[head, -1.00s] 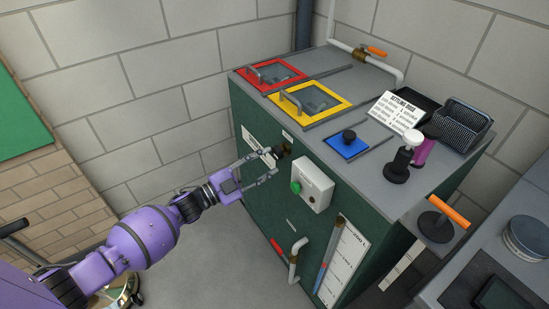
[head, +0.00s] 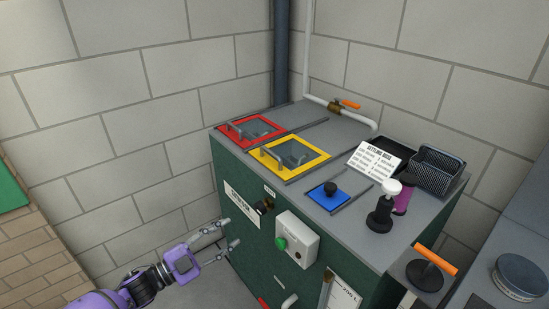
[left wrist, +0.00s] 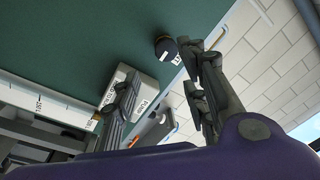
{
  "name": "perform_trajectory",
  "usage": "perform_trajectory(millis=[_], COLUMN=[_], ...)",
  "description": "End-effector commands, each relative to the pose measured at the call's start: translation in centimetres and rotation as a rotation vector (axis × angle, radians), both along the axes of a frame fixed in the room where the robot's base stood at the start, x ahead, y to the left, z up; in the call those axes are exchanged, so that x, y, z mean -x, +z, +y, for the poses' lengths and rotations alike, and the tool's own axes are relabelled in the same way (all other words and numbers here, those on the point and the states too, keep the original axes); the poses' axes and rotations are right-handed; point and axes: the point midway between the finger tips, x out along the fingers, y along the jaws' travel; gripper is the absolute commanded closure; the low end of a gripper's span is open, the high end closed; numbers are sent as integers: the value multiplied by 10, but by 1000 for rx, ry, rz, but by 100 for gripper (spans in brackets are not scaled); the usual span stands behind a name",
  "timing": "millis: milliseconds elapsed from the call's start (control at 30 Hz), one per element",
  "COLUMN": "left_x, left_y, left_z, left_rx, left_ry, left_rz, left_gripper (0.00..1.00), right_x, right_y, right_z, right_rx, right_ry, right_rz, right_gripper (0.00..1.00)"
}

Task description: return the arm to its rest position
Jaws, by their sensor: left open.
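My left gripper (head: 224,241) is at the lower left in the head view, in front of the green side of the cabinet (head: 236,177). Its fingers are apart with nothing between them. In the left wrist view the two fingers (left wrist: 165,95) spread before the green panel. A dark round knob (left wrist: 166,47) shows near one finger there; in the head view the dark knob (head: 264,206) is on the cabinet side, to the right of the fingertips. My right gripper is in neither view.
A grey box with a green button (head: 297,240) juts from the cabinet side, right of my gripper. On top are red (head: 237,142) and yellow (head: 277,171) framed hatches, a blue plate (head: 325,203) and black baskets (head: 437,170). Block walls stand behind.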

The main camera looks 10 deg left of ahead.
Motion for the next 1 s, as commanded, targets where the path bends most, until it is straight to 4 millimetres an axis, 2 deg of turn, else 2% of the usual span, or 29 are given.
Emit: perform_trajectory(millis=[200,267,367,433,567,667,733,800,900,1000], left_x=[-15,-20,-9,11,65,120,165,212,270,312], left_y=[-11,-14,-32,-49,-82,-102,-111,-114,-112,-105], left_z=[10,8,3,-2,-12,-22,-32,-42,-54,-62], left_rx=[-33,-29,-6,21,81,136,183,240,315,383], left_ry=[87,130,219,285,407,500,570,636,717,774], left_rz=[60,92,191,281,468,625,742,854,974,1037], left_gripper=[60,60,60,60,60,60,60,60,60,60], right_x=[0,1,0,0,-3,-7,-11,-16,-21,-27], right_y=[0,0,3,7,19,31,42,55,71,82], right_z=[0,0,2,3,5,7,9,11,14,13], right_rx=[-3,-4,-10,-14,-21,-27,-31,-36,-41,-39], right_ry=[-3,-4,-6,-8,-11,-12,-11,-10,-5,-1], right_rz=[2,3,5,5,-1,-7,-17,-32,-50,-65], right_gripper=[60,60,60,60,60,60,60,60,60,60])
